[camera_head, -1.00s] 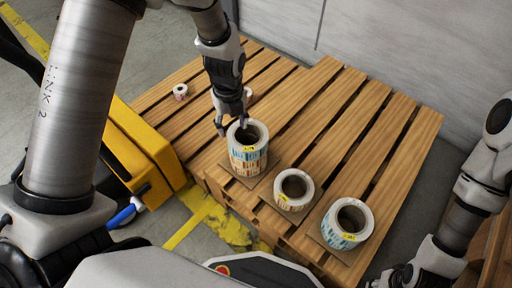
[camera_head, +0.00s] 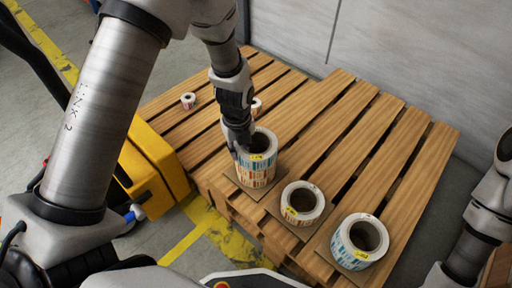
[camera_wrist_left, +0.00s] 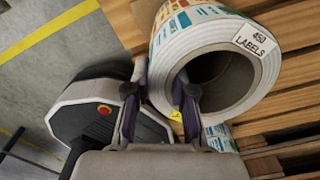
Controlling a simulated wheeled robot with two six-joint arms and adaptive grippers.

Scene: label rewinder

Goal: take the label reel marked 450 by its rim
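The label reel marked 450 (camera_wrist_left: 212,32) has white paper, colored label bands and a dark, open core. In the head view it is the top reel (camera_head: 268,142) of a stack at the left of the front row. My left gripper (camera_head: 241,147) is down at the reel's left rim. In the left wrist view the left gripper (camera_wrist_left: 160,88) straddles the reel's wall, one finger outside and one inside the core. Whether both pads press on the wall is unclear. My right arm shows at the lower right, but its gripper is out of view.
A middle reel (camera_head: 291,212) and a right reel (camera_head: 345,246) stand on the wooden pallet (camera_head: 335,140). Two small rolls lie farther back, one at the left (camera_head: 188,100). A yellow pallet jack (camera_head: 150,170) stands at the left, and a grey wall (camera_head: 410,60) stands behind.

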